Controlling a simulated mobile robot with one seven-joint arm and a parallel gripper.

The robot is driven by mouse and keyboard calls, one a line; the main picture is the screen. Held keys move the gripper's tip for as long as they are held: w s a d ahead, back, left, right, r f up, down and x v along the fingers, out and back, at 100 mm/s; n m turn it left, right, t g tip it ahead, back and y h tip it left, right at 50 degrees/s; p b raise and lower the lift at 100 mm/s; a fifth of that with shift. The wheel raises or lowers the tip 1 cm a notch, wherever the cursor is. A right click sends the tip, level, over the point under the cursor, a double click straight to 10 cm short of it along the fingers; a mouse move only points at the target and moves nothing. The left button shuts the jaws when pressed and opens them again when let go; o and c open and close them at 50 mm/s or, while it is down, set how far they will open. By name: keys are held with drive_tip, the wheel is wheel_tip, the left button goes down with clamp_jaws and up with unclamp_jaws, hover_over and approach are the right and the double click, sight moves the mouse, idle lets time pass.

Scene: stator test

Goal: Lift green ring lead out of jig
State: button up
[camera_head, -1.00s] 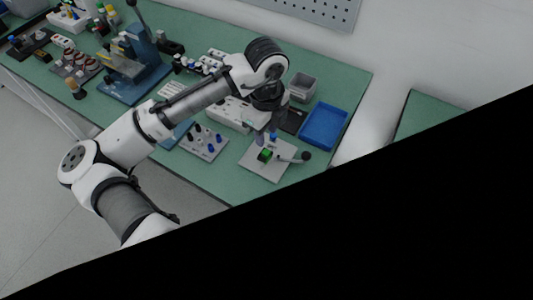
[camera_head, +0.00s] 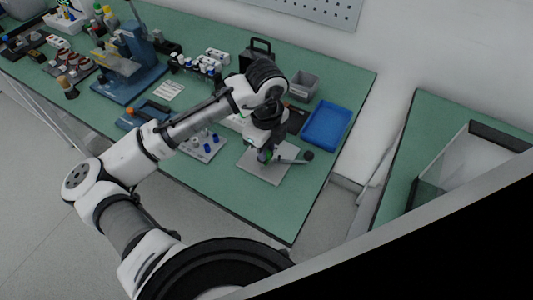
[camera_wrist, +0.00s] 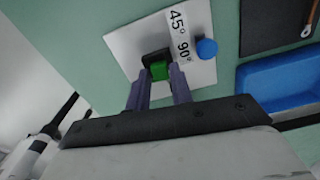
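The jig is a light grey plate (camera_head: 262,172) near the front right of the green bench; it also shows in the wrist view (camera_wrist: 124,42), with "45°" and "90°" markings. A green piece (camera_wrist: 159,71), which looks like the green ring lead, sits at a black block (camera_wrist: 155,57) on the jig. Its ring end is not visible. My gripper (camera_wrist: 161,78) is over the jig with its two purple-grey fingers apart, one on each side of the green piece. I cannot tell whether they touch it. In the head view my gripper (camera_head: 265,155) mostly covers the green piece.
The jig has a lever with a black knob (camera_head: 308,156) on its right and a blue knob (camera_wrist: 207,48). A blue tray (camera_head: 327,125) and a grey bin (camera_head: 303,86) stand behind. A rack with blue pegs (camera_head: 203,147) is left. Bare bench lies in front.

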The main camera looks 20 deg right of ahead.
clamp_jaws()
drive_tip(key=shift+r, duration=0.1)
drive_tip(key=shift+r+p, duration=1)
drive_tip(key=shift+r, duration=0.15)
